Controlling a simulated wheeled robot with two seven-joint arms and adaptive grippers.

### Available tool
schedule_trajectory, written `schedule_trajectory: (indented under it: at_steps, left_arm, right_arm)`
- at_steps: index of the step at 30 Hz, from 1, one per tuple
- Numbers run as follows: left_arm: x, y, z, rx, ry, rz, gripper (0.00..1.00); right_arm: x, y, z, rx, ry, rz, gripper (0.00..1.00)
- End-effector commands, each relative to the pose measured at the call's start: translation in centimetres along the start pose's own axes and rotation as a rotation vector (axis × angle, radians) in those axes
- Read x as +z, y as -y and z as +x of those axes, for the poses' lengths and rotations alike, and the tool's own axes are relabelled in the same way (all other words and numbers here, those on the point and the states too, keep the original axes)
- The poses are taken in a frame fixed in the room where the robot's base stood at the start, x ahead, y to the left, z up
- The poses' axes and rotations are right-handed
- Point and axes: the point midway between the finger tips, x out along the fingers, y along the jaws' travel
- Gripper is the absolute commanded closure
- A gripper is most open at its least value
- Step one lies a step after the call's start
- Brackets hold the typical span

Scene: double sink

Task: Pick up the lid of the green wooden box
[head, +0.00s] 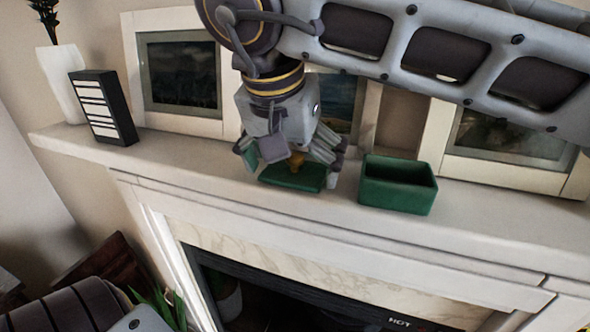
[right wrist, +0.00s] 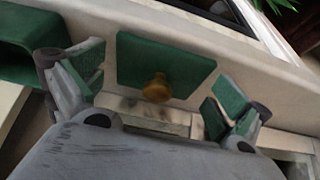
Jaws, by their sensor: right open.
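The lid (head: 293,178) is a flat green panel with a gold knob (head: 296,160), lying on the white mantel. In the right wrist view the lid (right wrist: 165,58) and its knob (right wrist: 157,88) show clearly. The open green box (head: 398,187) stands on the mantel to the right of the lid, and part of it shows at the left edge of the right wrist view (right wrist: 25,48). My right gripper (head: 293,158) is open above the lid, its fingers apart on either side of the knob (right wrist: 160,92). My left gripper is out of view.
The mantel (head: 235,178) is a narrow ledge over a fireplace. Framed pictures (head: 180,75) lean at its back. A black box with white stripes (head: 103,107) and a white vase (head: 62,82) stand at its left end. The mantel between lid and striped box is clear.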

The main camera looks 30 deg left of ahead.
Motion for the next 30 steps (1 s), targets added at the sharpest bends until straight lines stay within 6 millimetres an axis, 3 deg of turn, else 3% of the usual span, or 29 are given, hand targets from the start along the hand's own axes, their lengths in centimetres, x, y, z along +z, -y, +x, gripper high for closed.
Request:
schedule_trajectory:
  at_steps: [11, 20, 30]
  left_arm:
    - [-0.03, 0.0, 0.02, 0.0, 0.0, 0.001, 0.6]
    - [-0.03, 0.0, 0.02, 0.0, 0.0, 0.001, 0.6]
    - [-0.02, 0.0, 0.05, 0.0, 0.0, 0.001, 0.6]
  right_arm:
    - [0.01, -0.01, -0.01, 0.0, 0.0, 0.0, 0.0]
    - [0.01, -0.01, -0.02, 0.0, 0.0, 0.0, 0.38]
    - [-0.09, 0.0, -0.24, 0.0, 0.0, 0.001, 0.38]
